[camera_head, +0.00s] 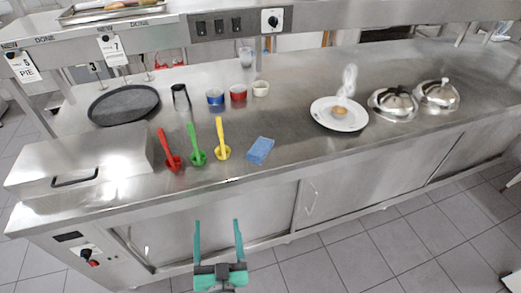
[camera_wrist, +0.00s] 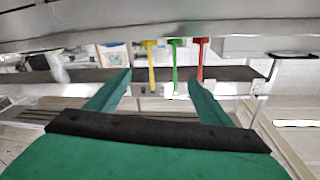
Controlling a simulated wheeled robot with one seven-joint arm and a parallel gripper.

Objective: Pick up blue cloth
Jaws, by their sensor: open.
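The blue cloth (camera_head: 260,150) lies folded on the steel counter (camera_head: 300,160), near its front edge and right of the yellow utensil. My gripper (camera_head: 218,222) is open and empty in front of the counter, below the level of its top. It is apart from the cloth, which lies up and to the right of it in the head view. In the wrist view my gripper's teal fingers (camera_wrist: 158,82) are spread with nothing between them. I cannot make out the cloth in the wrist view.
Red (camera_head: 169,150), green (camera_head: 195,145) and yellow (camera_head: 221,139) utensils stand left of the cloth. A white plate (camera_head: 325,123) with food and metal domes (camera_head: 392,104) are to the right. A black round pan (camera_head: 124,105) and a steel lid (camera_head: 80,160) are left. An overhead shelf (camera_head: 150,36) runs behind.

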